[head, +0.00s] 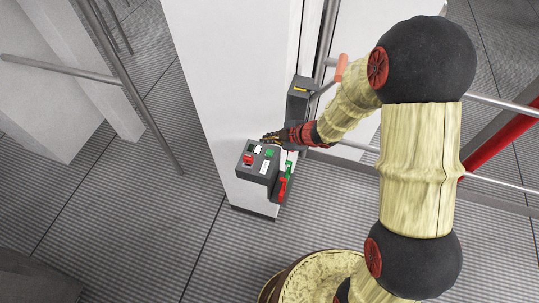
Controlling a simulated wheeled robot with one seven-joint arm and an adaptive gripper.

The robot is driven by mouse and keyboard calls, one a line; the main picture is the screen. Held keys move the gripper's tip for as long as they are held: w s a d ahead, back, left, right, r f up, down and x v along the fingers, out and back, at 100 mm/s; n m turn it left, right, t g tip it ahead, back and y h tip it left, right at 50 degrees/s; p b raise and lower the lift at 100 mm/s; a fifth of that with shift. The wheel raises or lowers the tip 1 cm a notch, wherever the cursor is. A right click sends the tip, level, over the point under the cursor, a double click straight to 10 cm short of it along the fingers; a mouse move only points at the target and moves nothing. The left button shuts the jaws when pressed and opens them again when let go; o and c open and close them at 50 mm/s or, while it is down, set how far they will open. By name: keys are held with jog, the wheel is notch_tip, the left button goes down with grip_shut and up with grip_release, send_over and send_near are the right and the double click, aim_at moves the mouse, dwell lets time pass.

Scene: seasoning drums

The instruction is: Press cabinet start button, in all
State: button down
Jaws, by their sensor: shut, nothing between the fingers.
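The cabinet (215,80) is a tall white block standing left of my arm. A dark control box (258,180) is fixed to it low down, with a red button (248,159), a green button (269,153) and white labels on its top. Red and green parts (285,183) show on its right side. My gripper (266,138) is shut and empty, at the back edge of the box top, close to the green button. I cannot tell whether the fingertips touch the box. Which button is the start button cannot be read.
A grey box with a yellow label (299,89) and an orange-handled lever (341,68) stand behind my gripper. Metal railings (130,82) run at the left and more at the right, with a red bar (500,140).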

aim_at(269, 154)
jog(key=shift+f+b, duration=2.05)
jog(key=shift+f, duration=0.7)
jog(key=shift+f, duration=0.15)
jog(key=shift+f, duration=0.3)
jog(key=shift+f+b, duration=0.45)
jog(key=shift+b, duration=0.05)
jog(key=shift+r, duration=0.15)
jog(key=shift+r+p, duration=0.8)
jog(key=shift+p, duration=0.15)
notch_tip(269, 154, up, 5)
jog(key=p, duration=0.5)
